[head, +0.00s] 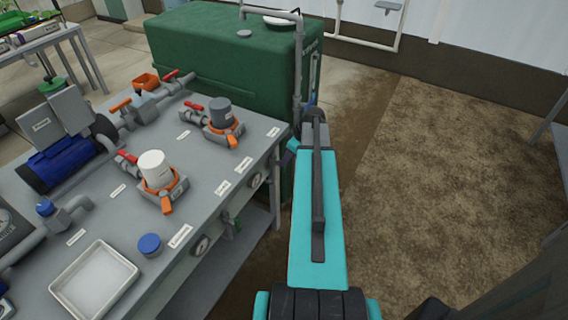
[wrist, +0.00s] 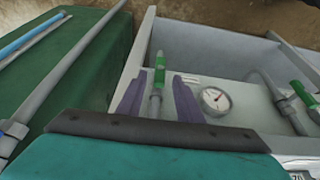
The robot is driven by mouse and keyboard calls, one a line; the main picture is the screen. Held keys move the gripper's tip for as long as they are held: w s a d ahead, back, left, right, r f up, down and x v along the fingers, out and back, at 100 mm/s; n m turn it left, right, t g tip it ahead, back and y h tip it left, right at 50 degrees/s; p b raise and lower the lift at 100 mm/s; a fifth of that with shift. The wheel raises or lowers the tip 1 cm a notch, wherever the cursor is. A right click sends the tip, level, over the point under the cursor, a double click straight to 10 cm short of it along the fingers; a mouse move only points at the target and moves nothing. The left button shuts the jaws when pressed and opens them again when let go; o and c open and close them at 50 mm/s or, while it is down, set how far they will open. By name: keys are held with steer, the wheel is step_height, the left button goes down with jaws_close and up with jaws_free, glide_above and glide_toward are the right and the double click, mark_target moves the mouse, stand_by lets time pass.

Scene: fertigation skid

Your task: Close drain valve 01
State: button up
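In the wrist view, a green-handled valve (wrist: 159,74) sits on a thin grey pipe by the skid's front face. Its handle looks roughly in line with the pipe. My gripper (wrist: 157,82) is open, its two purple fingers on either side of the pipe in the picture; I cannot tell whether they touch it. A second green-handled valve (wrist: 302,91) is at the right edge. I cannot read which one is number 01.
A round gauge (wrist: 215,99) is just right of the fingers. The green tank (head: 225,55) stands close beside the skid top (head: 215,195), which holds a blue pump (head: 62,163), a white-capped filter (head: 156,169) and a tray (head: 72,300). The floor at right is clear.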

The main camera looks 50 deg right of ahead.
steer(key=shift+p+x, duration=0.3)
steer(key=shift+x, duration=2.1)
jaws_close()
